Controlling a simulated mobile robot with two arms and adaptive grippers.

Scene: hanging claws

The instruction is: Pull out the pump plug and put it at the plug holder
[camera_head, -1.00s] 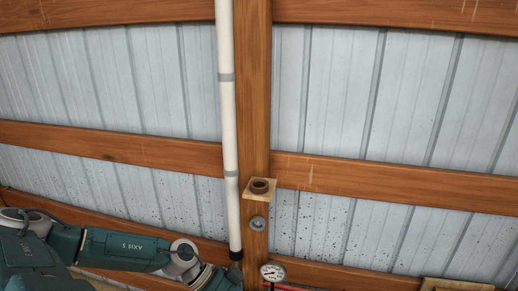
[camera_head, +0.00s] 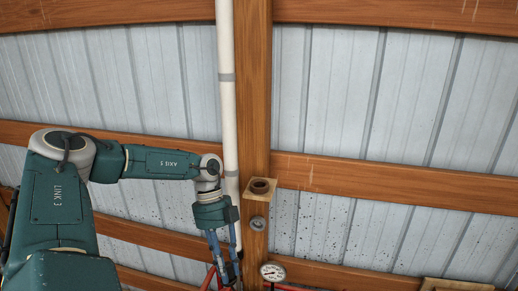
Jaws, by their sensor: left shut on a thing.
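The plug holder (camera_head: 251,198) is a small wooden shelf with a dark brown ring on top, fixed to the upright post. My left gripper (camera_head: 224,278) points down at the lower edge of the view, in front of the foot of the white pipe and below and left of the holder. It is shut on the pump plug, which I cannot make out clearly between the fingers. Red parts show around the fingertips; I cannot tell whether they belong to the gripper or to something behind. My right gripper is not in view.
A white vertical pipe (camera_head: 227,110) runs down the left side of the wooden post (camera_head: 257,80). A round gauge (camera_head: 272,271) sits low, right of the gripper. A grey round fitting (camera_head: 258,223) is under the holder.

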